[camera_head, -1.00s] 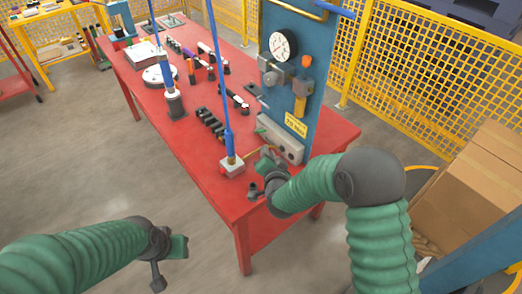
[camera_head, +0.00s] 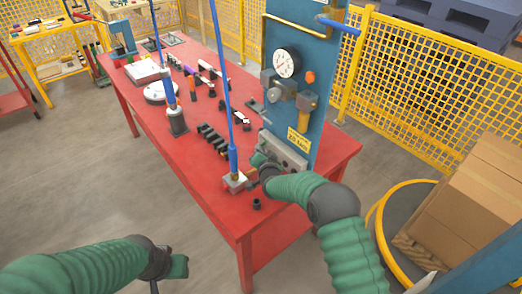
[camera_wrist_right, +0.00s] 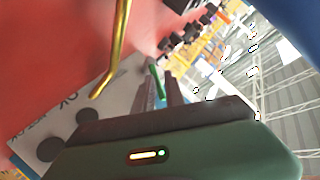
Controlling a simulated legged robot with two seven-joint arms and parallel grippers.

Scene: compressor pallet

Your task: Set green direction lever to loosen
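The green direction lever (camera_wrist_right: 157,82) shows in the right wrist view as a thin green stick beside a grey panel (camera_wrist_right: 62,110) with dark round spots. My right gripper (camera_wrist_right: 160,92) is open, its two dark fingers apart with the lever showing in the gap between their tips. I cannot tell whether a finger touches it. In the head view my right gripper (camera_head: 262,166) is at the grey block (camera_head: 284,150) at the foot of the blue panel and hides the lever. My left gripper (camera_head: 178,266) hangs over the floor, away from the table; its fingers are unclear.
The blue panel (camera_head: 312,70) carries a round gauge (camera_head: 287,63). A blue upright tool (camera_head: 233,160) stands just left of my right gripper. A brass rod (camera_wrist_right: 121,50) is close in the wrist view. Black parts (camera_head: 213,138) lie on the red table (camera_head: 190,165).

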